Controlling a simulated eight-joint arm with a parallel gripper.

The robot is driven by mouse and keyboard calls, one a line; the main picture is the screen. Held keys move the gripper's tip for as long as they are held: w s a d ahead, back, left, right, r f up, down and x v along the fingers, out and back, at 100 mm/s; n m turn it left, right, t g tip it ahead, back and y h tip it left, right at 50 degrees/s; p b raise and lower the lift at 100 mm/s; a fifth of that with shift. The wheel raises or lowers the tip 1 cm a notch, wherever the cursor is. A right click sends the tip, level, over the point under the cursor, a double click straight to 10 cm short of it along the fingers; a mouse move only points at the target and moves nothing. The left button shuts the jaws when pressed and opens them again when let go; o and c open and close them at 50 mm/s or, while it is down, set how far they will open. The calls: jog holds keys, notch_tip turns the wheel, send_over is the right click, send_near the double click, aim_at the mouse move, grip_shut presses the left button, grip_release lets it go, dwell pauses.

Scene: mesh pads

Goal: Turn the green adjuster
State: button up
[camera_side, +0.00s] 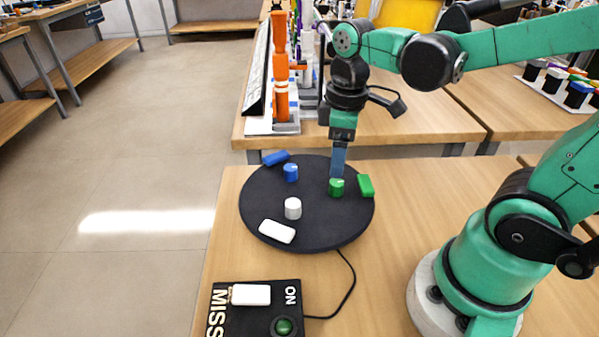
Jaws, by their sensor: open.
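The green adjuster (336,187) is a small round knob on the right part of a round black board (265,208). A green block (366,186) lies just to its right on the board. My gripper (338,174) points straight down, its blue-grey fingers directly above the green adjuster. The fingertips are at about the knob's top edge in the picture; whether they touch it or straddle it I cannot tell. The gripper is open, and no object shows held in it.
The board also bears a blue knob (291,172), a blue block (276,157), a white knob (293,208) and a white block (277,231). A black box (257,311) with a green button (284,327) sits in front, its cable (345,290) running to the board.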

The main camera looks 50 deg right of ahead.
aim_at(337, 182)
jog(key=shift+d+f, duration=0.1)
jog(key=shift+f, duration=2.75)
grip_shut()
